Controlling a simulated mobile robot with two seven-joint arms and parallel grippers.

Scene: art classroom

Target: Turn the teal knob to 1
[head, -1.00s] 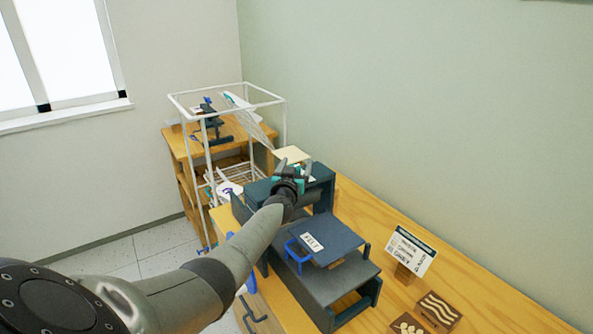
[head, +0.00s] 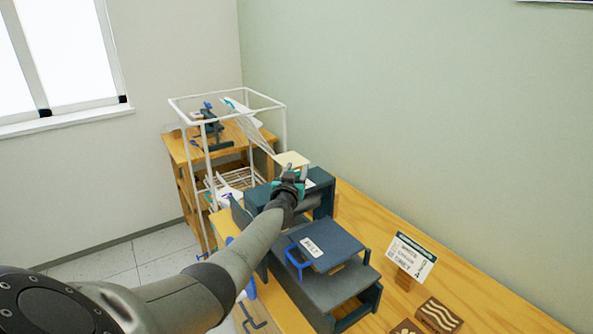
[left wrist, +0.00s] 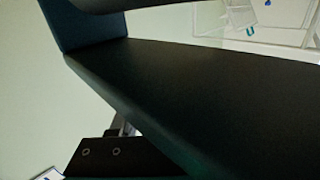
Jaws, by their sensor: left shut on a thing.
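The teal knob (head: 300,188) is on top of the dark blue-grey press (head: 320,205), mostly hidden behind my left gripper. My left gripper (head: 294,173) is at the knob, its jaws shut on it, with bits of teal showing beside the fingers. I cannot read any number or pointer at the knob. In the left wrist view a large dark panel of the press (left wrist: 200,90) fills most of the picture, and the knob cannot be made out there. My right gripper is not in view.
A dark blue board (head: 335,240) with a white label and blue handle lies on the press bed. A sign card (head: 410,257) and wooden pattern blocks (head: 438,315) are on the wooden table (head: 375,215). A white wire rack (head: 188,150) and a wooden shelf (head: 235,135) stand behind.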

